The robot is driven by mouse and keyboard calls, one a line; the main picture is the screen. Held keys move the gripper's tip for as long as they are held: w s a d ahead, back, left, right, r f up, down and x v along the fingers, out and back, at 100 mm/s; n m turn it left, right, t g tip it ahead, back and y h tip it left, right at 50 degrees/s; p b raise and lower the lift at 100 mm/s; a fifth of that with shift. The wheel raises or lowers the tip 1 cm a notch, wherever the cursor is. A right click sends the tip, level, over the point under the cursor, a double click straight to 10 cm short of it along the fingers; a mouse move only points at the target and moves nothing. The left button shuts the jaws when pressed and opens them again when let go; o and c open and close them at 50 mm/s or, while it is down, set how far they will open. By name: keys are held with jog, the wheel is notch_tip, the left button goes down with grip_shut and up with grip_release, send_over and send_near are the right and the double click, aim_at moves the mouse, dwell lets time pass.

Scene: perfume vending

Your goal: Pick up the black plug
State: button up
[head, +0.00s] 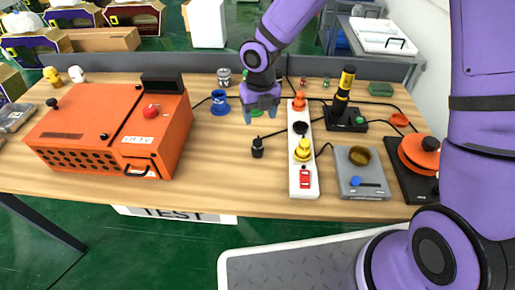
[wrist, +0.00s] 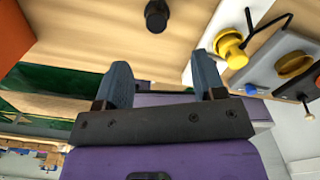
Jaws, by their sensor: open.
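A small black plug (head: 258,147) stands on the wooden table, left of the white power strip (head: 304,170). It also shows at the top of the wrist view (wrist: 157,16), beyond the fingertips and roughly midway between them. My gripper (head: 262,108) is open and empty. In the head view it is above and behind the plug, apart from it. The two blue-grey fingers (wrist: 161,68) are spread wide in the wrist view. A second black piece (head: 300,128) sits on the strip, between an orange plug (head: 299,102) and a yellow plug (head: 303,149).
An orange box (head: 115,130) stands at the left. A blue cup (head: 220,103) is left of my gripper. A black and yellow tool (head: 344,95), a grey device (head: 361,175) and an orange round device (head: 420,152) stand right of the strip. The table's front middle is clear.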

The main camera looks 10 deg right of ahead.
aim_at(258, 141)
jog(key=shift+a+f+n, duration=0.35)
jog(key=shift+f+n, duration=0.05)
jog(key=shift+f, duration=0.35)
notch_tip(258, 141, down, 10)
jog(key=shift+s, duration=0.1)
jog(key=c, duration=1)
